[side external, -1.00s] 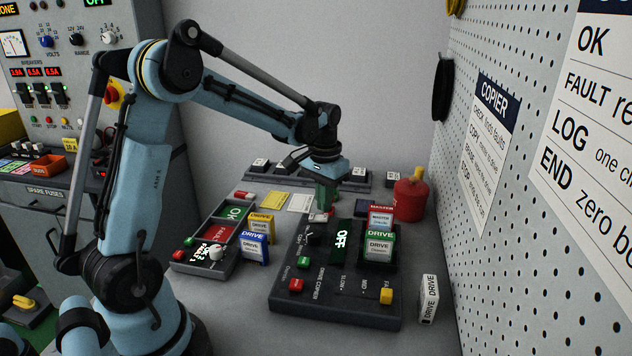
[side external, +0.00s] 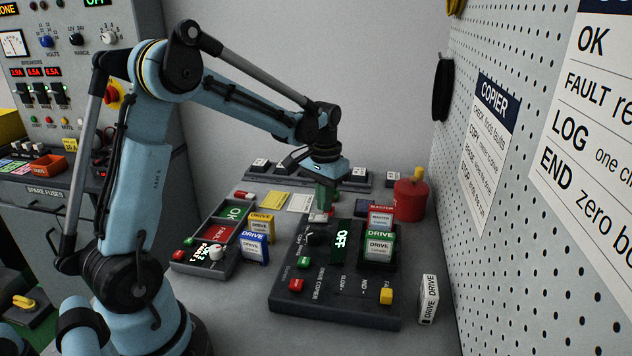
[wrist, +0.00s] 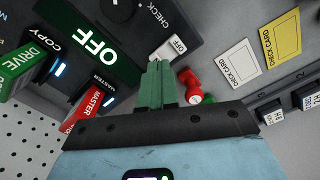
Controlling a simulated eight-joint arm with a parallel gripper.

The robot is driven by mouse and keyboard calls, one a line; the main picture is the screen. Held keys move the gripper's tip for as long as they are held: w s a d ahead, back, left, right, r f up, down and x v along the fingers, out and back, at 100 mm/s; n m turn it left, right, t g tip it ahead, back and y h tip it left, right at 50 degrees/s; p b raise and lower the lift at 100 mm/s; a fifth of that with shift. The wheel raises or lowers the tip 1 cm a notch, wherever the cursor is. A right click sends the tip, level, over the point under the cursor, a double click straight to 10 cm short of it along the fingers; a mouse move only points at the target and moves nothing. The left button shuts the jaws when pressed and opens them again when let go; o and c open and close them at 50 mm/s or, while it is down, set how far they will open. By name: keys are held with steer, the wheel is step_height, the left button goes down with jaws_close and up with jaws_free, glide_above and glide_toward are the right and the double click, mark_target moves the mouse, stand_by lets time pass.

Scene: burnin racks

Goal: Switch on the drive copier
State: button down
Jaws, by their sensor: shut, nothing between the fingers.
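The drive copier (side external: 330,308) is a dark grey box on the bench, and its display (side external: 341,239) reads OFF in white on green. The display also shows large in the wrist view (wrist: 88,45). A small white power switch (wrist: 172,47) marked OFF sits at the copier's edge beside the display. My gripper (side external: 325,207) points down over the far end of the copier, by that switch. In the wrist view its green fingers (wrist: 157,66) are together and empty, with tips right at the switch. I cannot tell whether they touch it.
Red MASTER (side external: 381,214) and green DRIVE (side external: 379,243) cartridges stand in the copier. Yellow (side external: 261,227) and blue (side external: 254,245) drives stand to its left, by an OK/FAULT tray (side external: 188,262). A red canister (side external: 409,201) and the pegboard wall (side external: 530,230) are at right.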

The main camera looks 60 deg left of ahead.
steer(key=shift+f, duration=0.95)
stand_by(0.6)
steer(key=shift+r, duration=3.55)
steer(key=shift+d, duration=0.1)
steer(key=s+d+r+m+t, duration=0.1)
steer(key=s+d+m+t, duration=0.2)
steer(key=s+d+t, duration=0.4)
steer(key=shift+s+d+r, duration=0.3)
steer(key=shift+s+d, duration=1.95)
steer(key=shift+d, duration=1.15)
